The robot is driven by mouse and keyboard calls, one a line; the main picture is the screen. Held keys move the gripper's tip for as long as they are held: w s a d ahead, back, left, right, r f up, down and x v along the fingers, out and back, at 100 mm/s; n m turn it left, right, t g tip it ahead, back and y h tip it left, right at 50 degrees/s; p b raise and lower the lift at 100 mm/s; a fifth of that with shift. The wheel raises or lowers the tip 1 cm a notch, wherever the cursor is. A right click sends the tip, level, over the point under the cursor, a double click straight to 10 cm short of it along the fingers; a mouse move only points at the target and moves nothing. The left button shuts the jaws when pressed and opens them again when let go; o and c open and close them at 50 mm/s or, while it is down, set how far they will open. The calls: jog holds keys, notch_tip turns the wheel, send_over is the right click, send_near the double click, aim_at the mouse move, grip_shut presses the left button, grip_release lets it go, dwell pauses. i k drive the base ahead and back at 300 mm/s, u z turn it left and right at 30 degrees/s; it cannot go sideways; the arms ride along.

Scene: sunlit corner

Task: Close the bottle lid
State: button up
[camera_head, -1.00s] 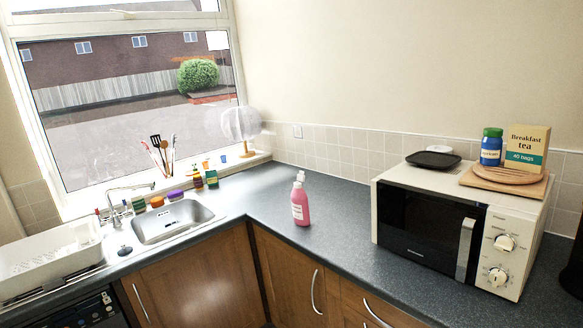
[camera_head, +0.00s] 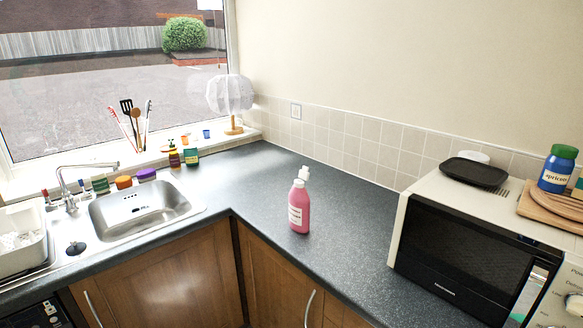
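A pink bottle (camera_head: 299,208) with a pale label stands upright on the dark worktop (camera_head: 345,217), between the sink and the microwave. Its white top (camera_head: 304,173) sits above the bottle's neck. Whether this lid is open or closed is too small to tell. My gripper does not show in this view.
A microwave (camera_head: 470,257) stands to the right, with a black tray (camera_head: 474,171), a wooden board and a blue jar (camera_head: 557,169) with a green lid on top. A sink (camera_head: 140,212) with a tap lies to the left. The worktop around the bottle is clear.

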aim_at(304, 174)
jog(key=u, duration=0.3)
jog(key=i, duration=2.35)
jog(key=z, duration=0.6)
